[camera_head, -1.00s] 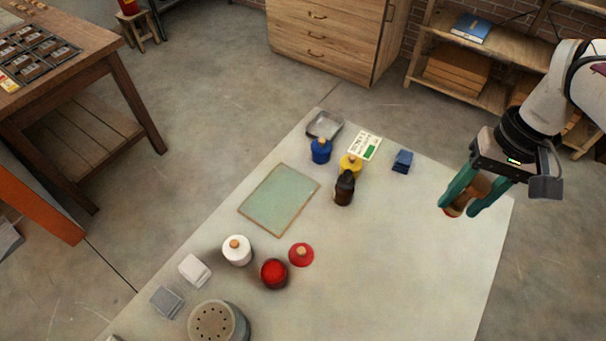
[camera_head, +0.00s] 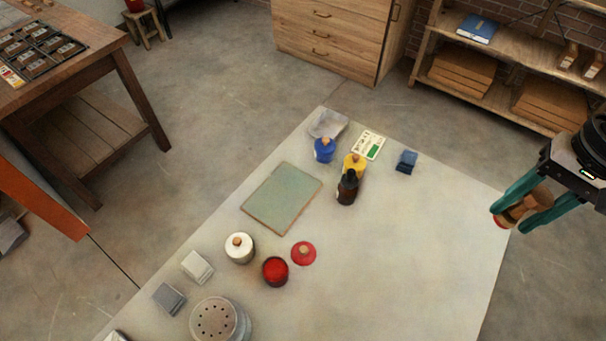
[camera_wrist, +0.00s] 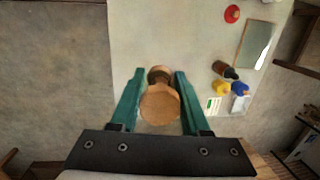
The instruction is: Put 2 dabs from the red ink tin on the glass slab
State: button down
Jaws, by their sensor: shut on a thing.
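The open red ink tin (camera_head: 275,271) stands on the pale table, with red ink showing inside. Its red lid (camera_head: 303,253) with a wooden knob lies beside it, and also shows in the wrist view (camera_wrist: 232,13). The glass slab (camera_head: 282,197), pale green with a thin brown edge, lies flat; no red mark shows on it. It also shows in the wrist view (camera_wrist: 256,44). My gripper (camera_head: 511,219) is shut on a wooden-handled dabber (camera_wrist: 160,103), at the table's right edge, well away from tin and slab. The dabber's inking face is hidden.
A white tin (camera_head: 239,249), a yellow tin (camera_head: 355,162), a blue tin (camera_head: 324,150) and a dark bottle (camera_head: 347,188) stand near the slab. A grey perforated canister (camera_head: 220,320) is at the front.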

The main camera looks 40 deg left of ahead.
jog(key=w+a+f, duration=0.1)
jog(key=a+f, duration=0.3)
jog(key=a, duration=0.6)
jog(key=w+a+f, duration=0.1)
jog(key=a+f, duration=0.3)
jog(key=a, duration=0.5)
jog(key=w+a+f, duration=0.1)
jog(key=a+f, duration=0.4)
jog(key=a, duration=0.5)
jog(key=s+a+f+t+y, duration=0.1)
jog(key=s+a+f, duration=0.2)
jog(key=a, duration=0.3)
jog(key=s+a+f, duration=0.3)
jog(key=a, duration=0.3)
jog(key=shift+s+d+x, duration=0.1)
jog(key=shift+d+x, duration=0.1)
jog(key=shift+x, duration=1.15)
jog(key=shift+s+d+x, duration=0.1)
jog(key=shift+d+x, duration=0.1)
jog(key=shift+x, duration=1.1)
jog(key=shift+x, duration=0.85)
jog(key=shift+d, duration=0.25)
jog(key=a+v, duration=0.1)
jog(key=v, duration=0.6)
jog(key=shift+a, duration=0.3)
